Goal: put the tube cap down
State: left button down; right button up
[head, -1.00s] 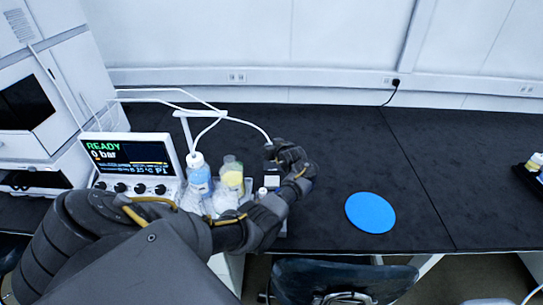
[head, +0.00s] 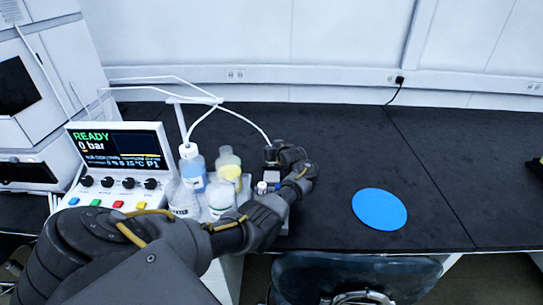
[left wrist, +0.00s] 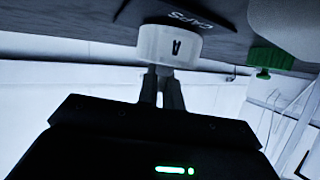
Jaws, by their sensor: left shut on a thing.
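The white tube cap (left wrist: 168,45), marked with a letter A, is held at the fingertips of my left gripper (left wrist: 161,88) in the left wrist view, which is upside down. The gripper is shut on it. A dark surface lettered CAPS (left wrist: 188,20) lies right beside the cap; I cannot tell whether the cap touches it. In the head view my left gripper (head: 270,157) is over the black bench, right of the bottles, and its own fingers largely hide the cap. My right gripper is not in view.
Several bottles, including a blue-filled one (head: 194,180) and a yellow-filled one (head: 229,172), stand left of my gripper by the READY display unit (head: 120,155). A thin white tube (head: 236,115) arches toward my gripper. A blue disc (head: 379,209) lies on the bench (head: 430,150); space around it is clear.

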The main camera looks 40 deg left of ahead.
pick_arm(q)
jog(key=shift+r, duration=0.1)
jog(key=shift+f, duration=0.3)
jog(key=c, duration=1.6)
grip_release()
jog(key=shift+c, duration=0.2)
jog(key=shift+o, duration=0.4)
jog(key=shift+d+r+p, duration=0.2)
jog(key=shift+r+p, duration=0.1)
jog(key=shift+r, duration=0.05)
jog(key=p+v, duration=0.1)
jog(key=v, duration=0.5)
jog(key=shift+s+d+r, duration=0.2)
jog(key=shift+s+d, duration=0.1)
jog(key=shift+d, duration=0.15)
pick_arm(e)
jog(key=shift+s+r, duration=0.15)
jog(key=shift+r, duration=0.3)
